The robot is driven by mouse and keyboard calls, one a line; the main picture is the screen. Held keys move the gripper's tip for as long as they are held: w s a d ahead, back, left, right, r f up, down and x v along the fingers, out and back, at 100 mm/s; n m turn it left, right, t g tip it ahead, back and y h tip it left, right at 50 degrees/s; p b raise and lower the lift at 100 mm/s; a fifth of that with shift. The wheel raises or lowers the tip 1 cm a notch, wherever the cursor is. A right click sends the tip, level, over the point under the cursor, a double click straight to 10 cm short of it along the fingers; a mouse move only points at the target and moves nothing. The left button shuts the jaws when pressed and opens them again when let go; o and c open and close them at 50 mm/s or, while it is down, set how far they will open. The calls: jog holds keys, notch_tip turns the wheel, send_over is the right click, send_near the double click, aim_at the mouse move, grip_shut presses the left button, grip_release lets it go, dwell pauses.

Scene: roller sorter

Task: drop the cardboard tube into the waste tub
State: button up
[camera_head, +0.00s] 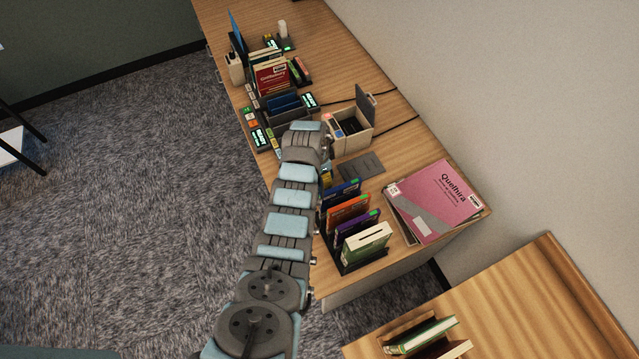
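I cannot make out a cardboard tube or a waste tub for certain in the head camera view. A small pale upright cylinder (283,29) stands at the far end of the long wooden table, too small to identify. My arm reaches up from the bottom of the picture over the table. Its last visible link is beside an open beige box. My gripper is hidden behind this link, so I see neither its fingers nor anything held.
The beige box (361,143) has a raised lid and dark contents. Near it are a rack of upright books (365,243), a pink Quelhira folder (438,200) and a flat dark panel (361,167). More books (272,78) and lit devices (259,137) crowd the far half.

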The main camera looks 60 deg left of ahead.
jog(key=shift+f, duration=0.45)
jog(key=o, duration=0.7)
jog(key=shift+o, duration=0.2)
jog(key=shift+r, duration=0.15)
notch_tip(320, 180, up, 12)
jog(key=s, duration=0.1)
jog(key=shift+s+f, duration=0.2)
jog(key=shift+s, duration=0.05)
